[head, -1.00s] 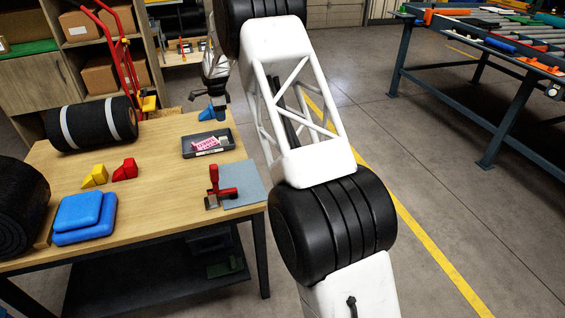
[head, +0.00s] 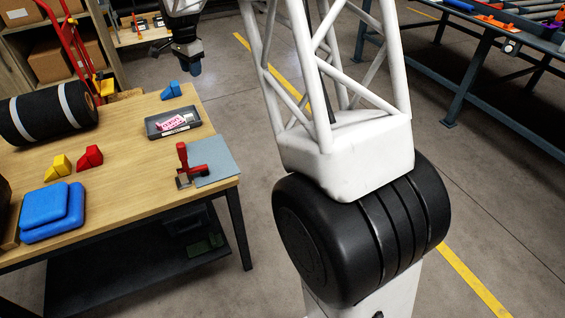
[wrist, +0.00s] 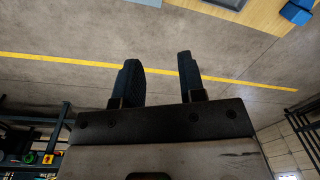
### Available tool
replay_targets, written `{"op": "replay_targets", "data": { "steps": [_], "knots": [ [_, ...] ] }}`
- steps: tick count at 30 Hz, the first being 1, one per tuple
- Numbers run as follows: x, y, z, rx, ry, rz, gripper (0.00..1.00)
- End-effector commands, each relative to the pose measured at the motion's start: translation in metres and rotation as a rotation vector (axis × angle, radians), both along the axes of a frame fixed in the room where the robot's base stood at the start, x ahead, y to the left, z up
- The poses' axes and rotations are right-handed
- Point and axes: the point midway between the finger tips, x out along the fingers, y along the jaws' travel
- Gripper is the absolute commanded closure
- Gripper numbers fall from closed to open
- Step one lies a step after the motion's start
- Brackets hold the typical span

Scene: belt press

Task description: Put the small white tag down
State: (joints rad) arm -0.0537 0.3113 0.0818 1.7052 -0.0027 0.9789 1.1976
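My gripper (head: 195,68) hangs past the far right corner of the table, clear of it. In the wrist view (wrist: 158,60) its two dark fingers stand apart with only floor showing between them. A dark grey tray (head: 152,127) stands near the table's right edge. A pink-and-white patterned piece (head: 172,122) lies in it, with small white parts showing. I cannot tell whether one of these is the small white tag.
The wooden table (head: 120,135) also carries a blue block (head: 171,90), a red clamp-like tool (head: 192,170) by a grey mat (head: 217,168), yellow (head: 58,166) and red (head: 89,156) blocks, blue pads (head: 52,215) and a black roll (head: 45,117). Open floor lies right of it.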

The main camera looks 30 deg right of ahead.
Motion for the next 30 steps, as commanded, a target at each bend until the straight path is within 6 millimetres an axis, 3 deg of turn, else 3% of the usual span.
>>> {"op": "replay_targets", "data": {
  "steps": [12, 22, 30],
  "knots": [
    [-0.108, -0.015, 0.058, -0.019, -0.035, 0.217, 0.63],
    [-0.196, -0.026, 0.087, -0.039, -0.061, 0.389, 0.63],
    [-0.27, -0.033, 0.098, -0.059, -0.08, 0.531, 0.63]
  ]
}}
